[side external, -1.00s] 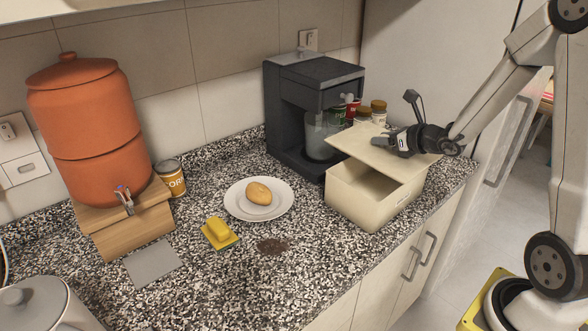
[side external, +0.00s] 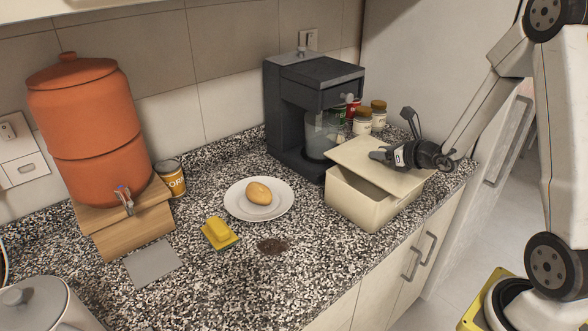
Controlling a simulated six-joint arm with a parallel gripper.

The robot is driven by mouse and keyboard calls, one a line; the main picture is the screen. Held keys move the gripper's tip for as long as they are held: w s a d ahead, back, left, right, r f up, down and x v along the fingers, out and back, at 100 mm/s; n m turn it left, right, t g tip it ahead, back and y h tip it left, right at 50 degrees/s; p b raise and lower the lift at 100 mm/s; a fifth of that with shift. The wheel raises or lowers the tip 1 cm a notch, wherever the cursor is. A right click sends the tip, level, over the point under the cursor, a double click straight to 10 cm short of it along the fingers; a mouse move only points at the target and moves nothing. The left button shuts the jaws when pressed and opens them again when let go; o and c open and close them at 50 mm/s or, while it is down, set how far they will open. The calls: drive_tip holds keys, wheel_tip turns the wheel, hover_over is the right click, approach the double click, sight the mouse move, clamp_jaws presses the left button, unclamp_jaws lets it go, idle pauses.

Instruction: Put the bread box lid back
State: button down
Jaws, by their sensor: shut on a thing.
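The cream bread box (side external: 362,205) stands on the speckled counter near its right front edge. Its flat cream lid (side external: 370,163) lies over most of the opening, slightly tilted and askew.
A dark coffee machine (side external: 315,95) stands just behind the box, with several jars (side external: 362,121) beside it. A plate (side external: 238,204) with a bread roll (side external: 258,194), a yellow sponge (side external: 218,231) and dark crumbs (side external: 272,246) lie to the left. The counter in front is mostly clear.

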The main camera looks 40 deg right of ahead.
drive_tip(key=shift+f, duration=0.35)
drive_tip(key=shift+c, duration=1.7)
unclamp_jaws()
drive_tip(key=shift+r, duration=0.4)
drive_tip(key=shift+v, duration=3.8)
